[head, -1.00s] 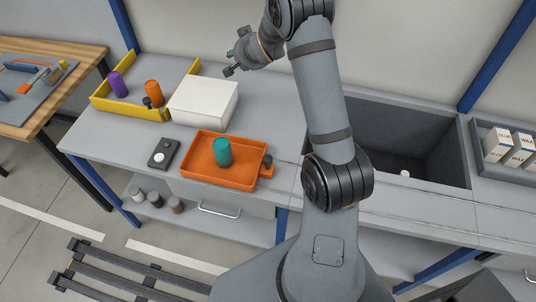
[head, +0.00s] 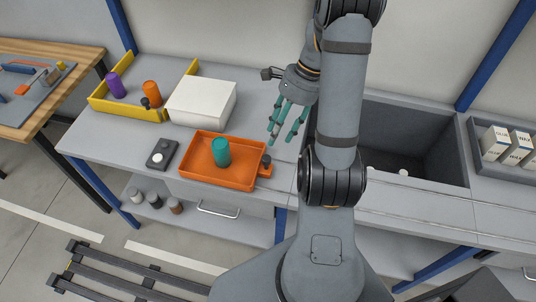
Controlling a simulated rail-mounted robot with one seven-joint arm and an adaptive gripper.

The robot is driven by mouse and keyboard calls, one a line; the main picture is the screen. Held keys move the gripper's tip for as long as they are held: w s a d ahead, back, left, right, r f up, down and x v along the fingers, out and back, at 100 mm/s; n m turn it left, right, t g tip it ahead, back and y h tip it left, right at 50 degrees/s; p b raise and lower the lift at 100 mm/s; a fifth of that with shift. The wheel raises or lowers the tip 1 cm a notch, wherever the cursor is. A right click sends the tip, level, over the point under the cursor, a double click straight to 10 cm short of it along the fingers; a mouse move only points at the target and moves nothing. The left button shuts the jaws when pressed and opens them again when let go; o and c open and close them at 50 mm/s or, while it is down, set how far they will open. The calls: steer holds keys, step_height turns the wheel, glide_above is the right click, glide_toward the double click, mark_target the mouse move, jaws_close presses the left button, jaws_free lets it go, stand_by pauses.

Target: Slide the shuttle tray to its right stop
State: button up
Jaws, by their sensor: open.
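The orange shuttle tray (head: 195,172) sits on the grey bench at its front edge, left of my arm. A teal cylinder (head: 221,152) stands upright in it. A dark knob (head: 266,160) sits on a small orange tab at the tray's right side. My gripper (head: 283,142) has teal fingers, is open and empty, and points down just right of and behind the knob, apart from it. My arm hides part of the bench and rail to the right, and no right stop can be made out.
A white box (head: 202,103) stands behind the tray. A yellow-walled tray (head: 127,113) with purple and orange cylinders is at the back left. A dark button box (head: 161,153) lies left of the tray. A dark sunken basin (head: 410,135) is right of my arm.

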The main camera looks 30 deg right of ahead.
mark_target(267, 157)
steer(key=b+x, duration=0.1)
steer(key=x, duration=0.8)
steer(key=shift+f, duration=0.4)
steer(key=c, duration=0.3)
steer(key=shift+w+r, duration=0.1)
jaws_close()
